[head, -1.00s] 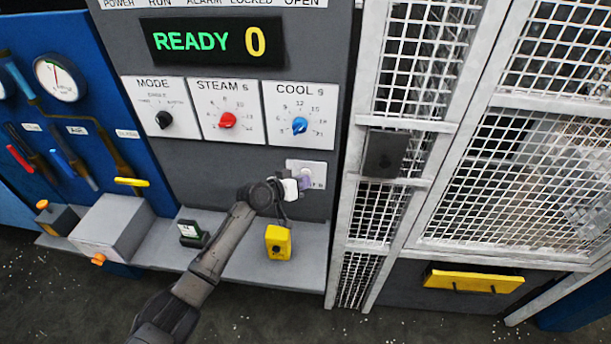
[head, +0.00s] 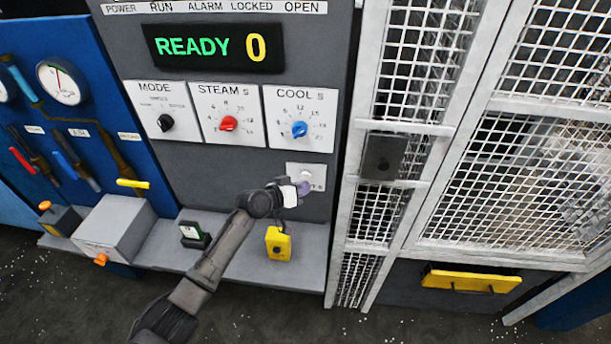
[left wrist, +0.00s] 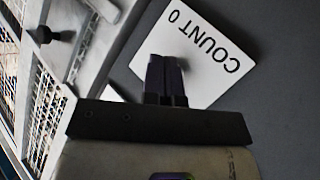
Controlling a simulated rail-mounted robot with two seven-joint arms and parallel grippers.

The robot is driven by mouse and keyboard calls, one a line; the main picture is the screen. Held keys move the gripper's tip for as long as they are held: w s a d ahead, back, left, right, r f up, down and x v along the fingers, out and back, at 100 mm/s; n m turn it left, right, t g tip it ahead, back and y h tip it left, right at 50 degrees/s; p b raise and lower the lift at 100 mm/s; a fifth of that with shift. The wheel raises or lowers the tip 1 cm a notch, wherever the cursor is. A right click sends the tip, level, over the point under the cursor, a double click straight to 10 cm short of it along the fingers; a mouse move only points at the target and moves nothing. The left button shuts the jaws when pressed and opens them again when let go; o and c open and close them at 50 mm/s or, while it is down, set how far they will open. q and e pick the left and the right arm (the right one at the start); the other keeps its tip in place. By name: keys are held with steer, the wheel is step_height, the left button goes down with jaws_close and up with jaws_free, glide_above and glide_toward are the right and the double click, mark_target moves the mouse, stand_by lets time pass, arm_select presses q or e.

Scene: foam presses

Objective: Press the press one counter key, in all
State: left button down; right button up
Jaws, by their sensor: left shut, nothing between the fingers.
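The counter key (head: 307,174) is a small pale round shape on a white plate (head: 292,170) on the grey press panel, below the COOL dial. In the left wrist view, the plate (left wrist: 205,75) reads "COUNT 0", and my fingers cover the part where the key sits. My left gripper (head: 305,187) is shut and empty, its dark purple fingertips at the lower part of the plate. They also overlap the plate in the left wrist view (left wrist: 165,62). Whether the tips touch the key cannot be told. The display (head: 213,47) above reads "READY 0". My right gripper is out of view.
MODE (head: 165,122), STEAM (head: 228,123) and COOL (head: 299,130) dials sit above the plate. A yellow box (head: 278,245) is below my wrist on the grey ledge. A white mesh cage (head: 440,140) with a dark latch box stands close on the right.

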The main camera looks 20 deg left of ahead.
arm_select(q)
steer(key=s+p, duration=0.2)
steer(key=s+d+p, duration=0.1)
steer(key=s+p, duration=0.1)
steer(key=s, duration=0.1)
stand_by(0.4)
stand_by(0.4)
stand_by(0.4)
